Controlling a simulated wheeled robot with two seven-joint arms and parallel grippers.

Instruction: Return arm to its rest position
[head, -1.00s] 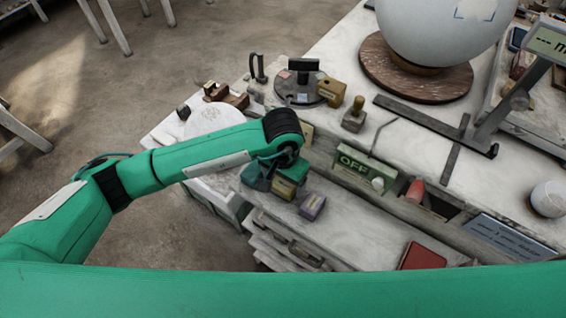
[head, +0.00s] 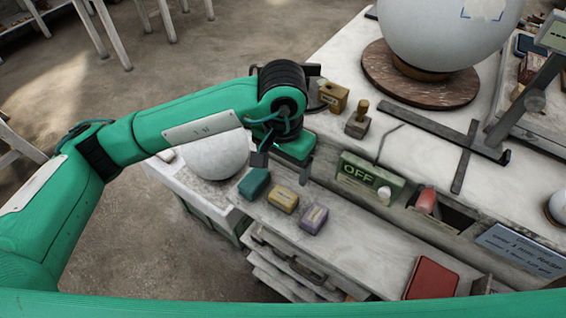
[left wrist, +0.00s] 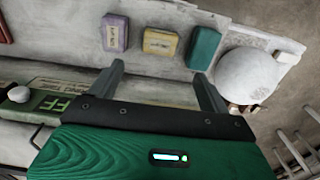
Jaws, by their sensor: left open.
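My left arm (head: 190,122) is green and reaches in from the left in the head view. Its gripper (head: 281,165) is over the near ledge of the workbench, beyond three small blocks. In the left wrist view the two grey fingers (left wrist: 160,75) are spread apart with nothing between them. The blocks are teal (head: 254,183), yellow (head: 284,200) and purple (head: 314,218), in a row on the ledge, apart from the gripper. My right gripper is not in view.
A small white plaster sphere (head: 216,158) stands beside the ledge. A large sphere (head: 445,35) rests on a round wooden base (head: 412,92). Open floor lies left.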

